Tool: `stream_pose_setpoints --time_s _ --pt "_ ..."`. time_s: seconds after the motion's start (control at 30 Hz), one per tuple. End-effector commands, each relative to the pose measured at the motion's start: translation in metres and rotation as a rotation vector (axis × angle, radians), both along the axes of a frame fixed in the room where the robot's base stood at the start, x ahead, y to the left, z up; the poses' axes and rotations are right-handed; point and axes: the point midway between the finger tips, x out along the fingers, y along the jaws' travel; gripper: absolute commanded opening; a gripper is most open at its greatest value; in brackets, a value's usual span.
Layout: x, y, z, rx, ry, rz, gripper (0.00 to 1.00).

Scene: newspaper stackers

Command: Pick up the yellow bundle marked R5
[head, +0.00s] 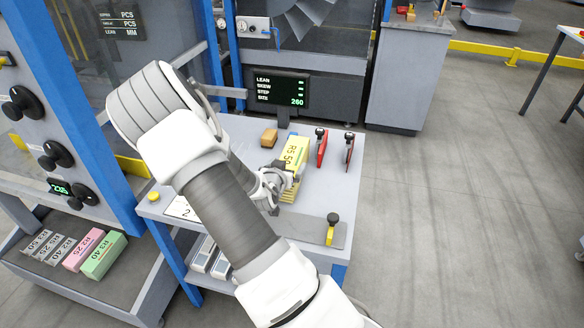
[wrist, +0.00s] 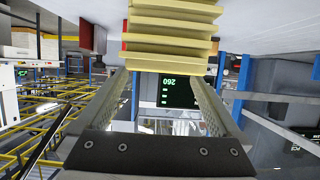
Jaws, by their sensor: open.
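The yellow bundle marked R5 50 (head: 297,152) lies on the grey work table, with a ridged side facing me. My gripper (head: 277,181) is at its near end and hides part of it. In the wrist view the bundle's ridged yellow layers (wrist: 170,35) fill the top middle. My open fingers (wrist: 160,82) reach up towards it from both sides, with nothing held between them. I cannot tell whether the fingertips touch the bundle or overlap its sides.
A display (head: 281,90) reading 260 stands at the back. More bundles (head: 103,257) lie lower left.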

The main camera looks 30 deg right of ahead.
Motion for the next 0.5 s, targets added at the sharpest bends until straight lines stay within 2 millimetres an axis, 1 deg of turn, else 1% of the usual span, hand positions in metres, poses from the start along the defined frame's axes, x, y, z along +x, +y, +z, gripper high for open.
stream_pose_setpoints --time_s 0.13,0.27,0.37,0.5 --pt "0.017 -0.016 -0.004 -0.001 -0.002 -0.001 1.00" --pt "0.027 -0.027 -0.010 0.000 -0.001 -0.001 1.00" --pt "0.031 -0.032 -0.012 0.001 0.000 -0.001 1.00" --pt "0.032 -0.032 -0.012 0.001 0.000 0.000 1.00"
